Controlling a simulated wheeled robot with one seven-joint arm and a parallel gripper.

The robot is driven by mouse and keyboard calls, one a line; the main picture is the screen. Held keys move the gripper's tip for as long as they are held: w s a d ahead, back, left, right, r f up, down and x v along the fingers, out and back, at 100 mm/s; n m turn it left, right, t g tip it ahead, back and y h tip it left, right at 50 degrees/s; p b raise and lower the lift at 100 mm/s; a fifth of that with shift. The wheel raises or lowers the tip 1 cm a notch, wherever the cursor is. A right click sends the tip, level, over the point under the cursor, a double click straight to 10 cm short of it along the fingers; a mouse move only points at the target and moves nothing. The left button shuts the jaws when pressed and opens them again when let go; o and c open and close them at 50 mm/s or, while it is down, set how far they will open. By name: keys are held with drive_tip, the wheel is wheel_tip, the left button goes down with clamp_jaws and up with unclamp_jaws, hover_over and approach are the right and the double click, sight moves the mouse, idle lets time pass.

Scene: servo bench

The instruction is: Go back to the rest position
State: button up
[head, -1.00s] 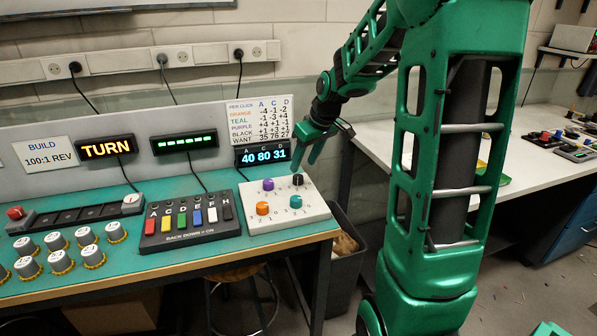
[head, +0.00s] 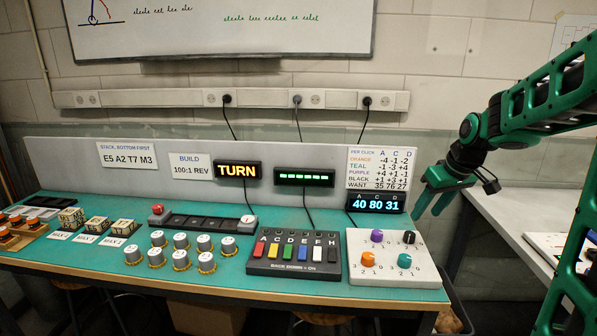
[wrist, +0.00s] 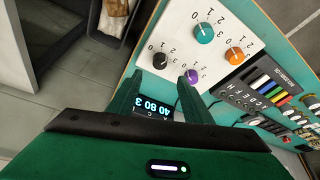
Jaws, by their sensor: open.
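My gripper (head: 428,202) is green and open, with nothing between its fingers. In the head view it hangs in the air at the right end of the bench, above and right of the white knob panel (head: 373,270). In the wrist view my open fingers (wrist: 158,95) point toward the same panel, with the black knob (wrist: 160,61) and purple knob (wrist: 192,76) just beyond the tips. The orange knob (head: 369,259) and teal knob (head: 404,261) sit in the panel's front row. No finger visibly touches a knob.
The display reading 40 80 31 (head: 376,203) stands behind the panel, below the per-click chart (head: 381,167). A coloured switch box (head: 295,268) lies left of the panel. Several dials (head: 181,240) stand further left. A white table (head: 515,215) is at right, across a gap.

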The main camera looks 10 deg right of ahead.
drive_tip(key=s+a+f+m+g, duration=0.2)
drive_tip(key=s+m, duration=0.1)
drive_tip(key=s, duration=1.2)
drive_tip(key=s+a+f+m+g, duration=0.2)
drive_tip(key=s+a+m, duration=0.1)
drive_tip(key=s, duration=1.3)
drive_tip(key=shift+s+a+f+m+g, duration=0.2)
drive_tip(key=shift+f+m+g, duration=0.1)
drive_tip(key=shift+m, duration=0.5)
drive_tip(key=shift+w, duration=0.1)
drive_tip(key=shift+w+f, duration=0.2)
drive_tip(key=shift+w, duration=0.4)
